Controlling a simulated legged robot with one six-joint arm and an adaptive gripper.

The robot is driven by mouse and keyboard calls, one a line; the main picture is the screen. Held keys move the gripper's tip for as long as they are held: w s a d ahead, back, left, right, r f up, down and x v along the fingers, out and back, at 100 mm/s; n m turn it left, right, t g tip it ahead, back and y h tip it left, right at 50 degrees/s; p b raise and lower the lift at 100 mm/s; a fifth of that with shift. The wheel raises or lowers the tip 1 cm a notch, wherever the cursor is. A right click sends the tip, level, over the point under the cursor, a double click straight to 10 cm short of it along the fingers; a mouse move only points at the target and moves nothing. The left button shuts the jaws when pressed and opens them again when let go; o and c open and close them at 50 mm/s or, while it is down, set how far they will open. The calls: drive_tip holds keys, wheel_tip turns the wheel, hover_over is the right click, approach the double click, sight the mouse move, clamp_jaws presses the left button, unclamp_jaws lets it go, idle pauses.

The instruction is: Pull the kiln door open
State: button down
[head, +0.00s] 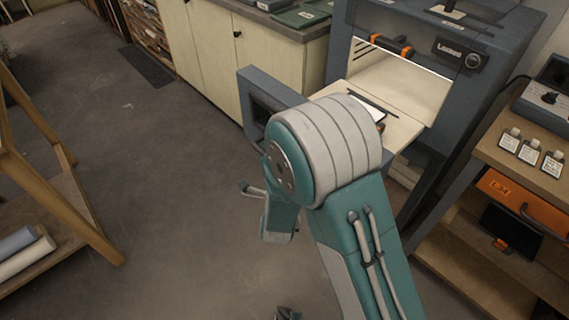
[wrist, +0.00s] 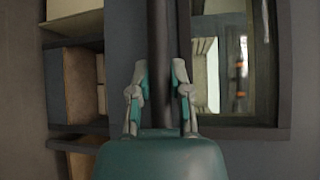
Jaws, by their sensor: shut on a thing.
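The blue-grey kiln (head: 365,30) stands at upper right in the head view, its pale lit chamber (head: 400,85) showing. The kiln door (head: 262,80) is swung out to the left of the opening; my arm hides much of it. In the wrist view a dark upright bar, the door handle (wrist: 157,45), runs between the fingers of my gripper (wrist: 160,85), which is shut on it. The door's framed window (wrist: 285,60) shows to the right of the handle. In the head view I cannot make out the fingertips.
Cream cabinets (head: 215,55) stand left of the kiln. A wooden bench (head: 500,165) with small bottles (head: 530,151) and an orange drawer (head: 525,205) stands at right. A wooden rack (head: 50,190) is at left. The floor (head: 150,150) between is mostly clear.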

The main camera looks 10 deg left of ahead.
drive_tip(key=shift+s+d+f, duration=0.1)
drive_tip(key=shift+s+f, duration=0.05)
drive_tip(key=shift+f, duration=0.2)
drive_tip(key=c, duration=0.6)
unclamp_jaws()
drive_tip(key=shift+o, duration=0.2)
drive_tip(key=shift+r, duration=0.15)
drive_tip(key=s, duration=0.7)
drive_tip(key=shift+d+r, duration=0.35)
drive_tip(key=shift+r, duration=0.1)
drive_tip(key=shift+s, duration=0.1)
